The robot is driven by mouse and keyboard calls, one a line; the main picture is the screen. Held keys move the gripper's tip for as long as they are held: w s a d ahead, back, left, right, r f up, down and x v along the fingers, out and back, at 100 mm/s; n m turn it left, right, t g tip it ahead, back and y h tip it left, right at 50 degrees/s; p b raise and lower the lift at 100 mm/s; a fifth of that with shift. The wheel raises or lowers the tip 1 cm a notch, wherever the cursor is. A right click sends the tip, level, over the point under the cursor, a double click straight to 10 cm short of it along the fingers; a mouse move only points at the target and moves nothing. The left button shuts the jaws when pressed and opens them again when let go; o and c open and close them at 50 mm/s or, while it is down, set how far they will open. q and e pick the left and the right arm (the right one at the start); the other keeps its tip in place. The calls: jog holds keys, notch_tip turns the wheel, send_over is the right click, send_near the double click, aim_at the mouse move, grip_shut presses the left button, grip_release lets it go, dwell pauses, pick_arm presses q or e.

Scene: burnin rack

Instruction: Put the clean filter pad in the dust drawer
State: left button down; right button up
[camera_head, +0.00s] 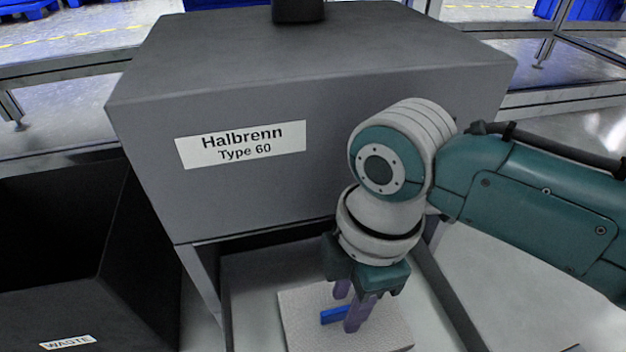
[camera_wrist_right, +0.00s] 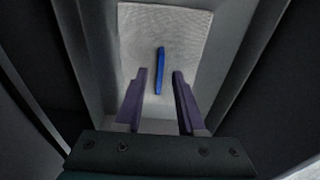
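A whitish, textured filter pad (camera_head: 300,318) with a blue grip tab (camera_head: 334,315) lies in the open drawer (camera_head: 262,277) under the grey Halbrenn box. The pad (camera_wrist_right: 135,30) and its blue tab (camera_wrist_right: 160,62) also show in the right wrist view, between the drawer's side walls. My right gripper (camera_head: 348,308) points down over the pad. Its purple fingers (camera_wrist_right: 160,76) stand apart on either side of the tab, with visible gaps, so it is open and empty. The pad looks flat in the drawer; its near edge is cut off in the head view. My left gripper is not in view.
The grey box labelled Halbrenn Type 60 (camera_head: 310,190) overhangs the back of the drawer, close behind my right wrist. A black waste bin (camera_head: 130,290) stands at the left. Light floor lies open at the right.

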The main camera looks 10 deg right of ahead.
notch_tip(320, 180, up, 11)
jog(key=d+p, duration=0.1)
jog(key=p, duration=0.7)
jog(key=s+a+r+m+t+y, duration=0.1)
jog(key=s+a+m+y, duration=0.1)
jog(key=s+m, duration=0.35)
jog(key=s+d+r+m+t+h, duration=0.1)
jog(key=s+d+r+m, duration=0.1)
jog(key=d+m, duration=0.1)
jog(key=s+d+r+m, duration=0.1)
jog(key=s+d+m, duration=0.2)
jog(key=m, duration=0.1)
jog(key=s+d+r+m+t+h, duration=0.1)
jog(key=s+d+r+m, duration=0.1)
jog(key=d+m, duration=0.1)
jog(key=shift+s+d+r+m+t+h, duration=0.25)
jog(key=shift+d+r+t+h, duration=0.1)
jog(key=shift+d, duration=0.15)
jog(key=shift+d+r+m, duration=0.15)
jog(key=shift+d+m, duration=0.05)
jog(key=shift+m, duration=0.1)
